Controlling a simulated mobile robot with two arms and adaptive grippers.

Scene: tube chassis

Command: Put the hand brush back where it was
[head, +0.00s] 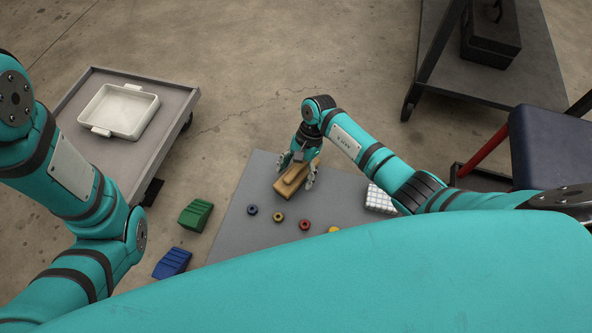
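The hand brush (290,187) has a tan wooden body and lies at a slant on the grey mat (240,225), near its far edge. My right gripper (294,177) reaches down over it from above. Its two fingers are spread, one on each side of the brush. They look open, and I cannot tell whether either touches the wood. The bristles are hidden. My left arm (75,180) comes in at the left, but its gripper is out of view.
Several coloured rings, including a dark blue one (252,210) and a red one (304,225), lie in front of the brush. A white gridded block (379,198) is to the right. Green (195,215) and blue (172,263) blocks are at the left. A cart (165,150) carries a white tray (120,131).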

